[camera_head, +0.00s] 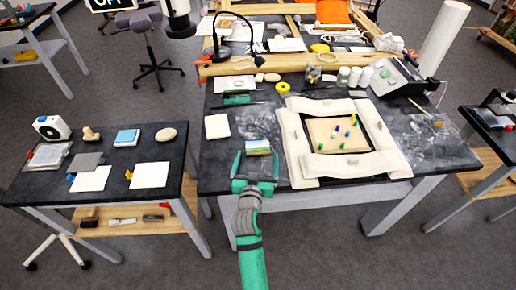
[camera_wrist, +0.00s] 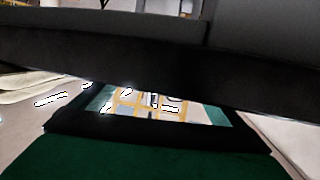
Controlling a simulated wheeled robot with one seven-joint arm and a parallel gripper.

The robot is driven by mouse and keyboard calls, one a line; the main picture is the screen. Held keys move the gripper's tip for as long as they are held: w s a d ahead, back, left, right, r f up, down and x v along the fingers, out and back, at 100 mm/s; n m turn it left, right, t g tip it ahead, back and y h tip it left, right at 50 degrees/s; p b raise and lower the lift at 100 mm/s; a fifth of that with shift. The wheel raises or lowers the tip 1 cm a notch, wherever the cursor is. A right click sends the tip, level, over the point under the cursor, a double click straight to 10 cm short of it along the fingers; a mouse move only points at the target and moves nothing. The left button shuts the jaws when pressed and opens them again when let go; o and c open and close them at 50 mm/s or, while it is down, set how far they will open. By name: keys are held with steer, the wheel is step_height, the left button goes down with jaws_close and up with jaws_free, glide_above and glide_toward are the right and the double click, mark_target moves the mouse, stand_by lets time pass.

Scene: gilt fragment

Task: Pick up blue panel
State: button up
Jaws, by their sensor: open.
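A small panel (camera_head: 258,147) with a blue upper part and a green lower part is at the front left of the dark central table. My gripper (camera_head: 256,168) is open at the table's front edge, just in front of this panel. Its fingers look apart, with nothing clearly between them. Whether they touch the panel cannot be told. In the wrist view, dark and green shapes fill most of the picture, and the panel cannot be made out surely. A light blue block (camera_head: 127,137) lies on the left side table.
The central table (camera_head: 222,165) also bears a pale padded frame (camera_head: 296,150) around a board with pegs, right of my gripper. A white square (camera_head: 217,126) lies behind left. A yellow ring (camera_head: 283,87), jars and a lamp stand farther back. The left table (camera_head: 110,165) holds cards.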

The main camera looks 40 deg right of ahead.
mark_target(257, 147)
steer(key=x, duration=0.4)
steer(key=shift+w+a, duration=0.15)
steer(key=shift+w, duration=0.1)
steer(key=shift+c, duration=0.2)
steer(key=c, duration=1.1)
steer(key=shift+o, duration=0.2)
